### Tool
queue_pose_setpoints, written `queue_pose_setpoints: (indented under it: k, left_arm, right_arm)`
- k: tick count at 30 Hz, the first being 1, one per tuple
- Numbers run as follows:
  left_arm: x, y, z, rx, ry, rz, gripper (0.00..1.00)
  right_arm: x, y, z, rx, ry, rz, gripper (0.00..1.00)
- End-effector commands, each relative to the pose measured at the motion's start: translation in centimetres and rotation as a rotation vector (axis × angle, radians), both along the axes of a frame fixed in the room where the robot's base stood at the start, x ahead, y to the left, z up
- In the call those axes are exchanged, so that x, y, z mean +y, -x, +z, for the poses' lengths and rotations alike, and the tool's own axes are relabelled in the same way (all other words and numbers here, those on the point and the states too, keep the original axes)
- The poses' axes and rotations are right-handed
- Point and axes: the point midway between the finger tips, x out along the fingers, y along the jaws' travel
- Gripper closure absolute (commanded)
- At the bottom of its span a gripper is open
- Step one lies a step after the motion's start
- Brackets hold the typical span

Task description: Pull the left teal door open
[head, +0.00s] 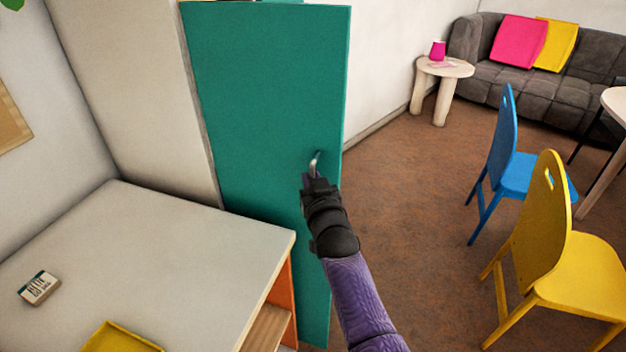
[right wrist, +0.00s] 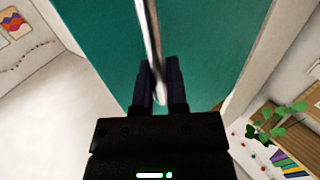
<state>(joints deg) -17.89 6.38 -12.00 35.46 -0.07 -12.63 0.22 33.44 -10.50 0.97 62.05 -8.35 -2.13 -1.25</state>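The teal door (head: 262,100) is a tall flat panel in the middle of the head view. Its left edge is beside the pale wall and its right edge stands free against the room. It fills the top of the right wrist view (right wrist: 95,40). A metal bar handle (head: 315,162) sits near its right edge. My right gripper (head: 316,180) is at the handle. In the right wrist view the handle (right wrist: 150,40) runs between the two fingers, which look closed around it. My left gripper is out of view.
A pale-topped table (head: 150,240) with a small card-like box (head: 39,288) and a yellow tray (head: 118,338) stands left of the door. Blue (head: 508,160) and yellow chairs (head: 565,260) stand at right. Brown floor (head: 410,220) between door and chairs is clear.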

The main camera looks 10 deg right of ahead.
Motion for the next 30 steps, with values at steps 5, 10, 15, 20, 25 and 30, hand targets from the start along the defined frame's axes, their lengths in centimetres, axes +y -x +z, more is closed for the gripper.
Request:
queue_pose_setpoints:
  k: [5, 10, 15, 20, 25, 30]
  left_arm:
    - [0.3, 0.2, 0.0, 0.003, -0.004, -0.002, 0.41]
    - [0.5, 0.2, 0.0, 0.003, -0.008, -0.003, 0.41]
    - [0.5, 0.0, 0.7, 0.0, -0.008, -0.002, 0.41]
    - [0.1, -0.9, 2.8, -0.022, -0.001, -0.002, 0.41]
    - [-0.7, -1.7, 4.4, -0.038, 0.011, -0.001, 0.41]
    - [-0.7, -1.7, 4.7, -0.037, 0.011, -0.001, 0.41]
  right_arm:
    - [0.1, 0.0, 0.2, -0.005, 0.0, 0.002, 0.51]
    - [0.1, 0.0, 0.1, -0.003, 0.0, 0.001, 0.5]
    - [0.0, 0.7, 0.3, -0.001, 0.0, 0.001, 0.5]
    - [-0.2, 3.9, 0.6, -0.002, 0.0, 0.001, 0.5]
    - [-0.5, 7.9, 0.6, -0.003, 0.001, 0.002, 0.5]
    - [-0.6, 9.7, 0.2, -0.003, 0.0, 0.003, 0.5]
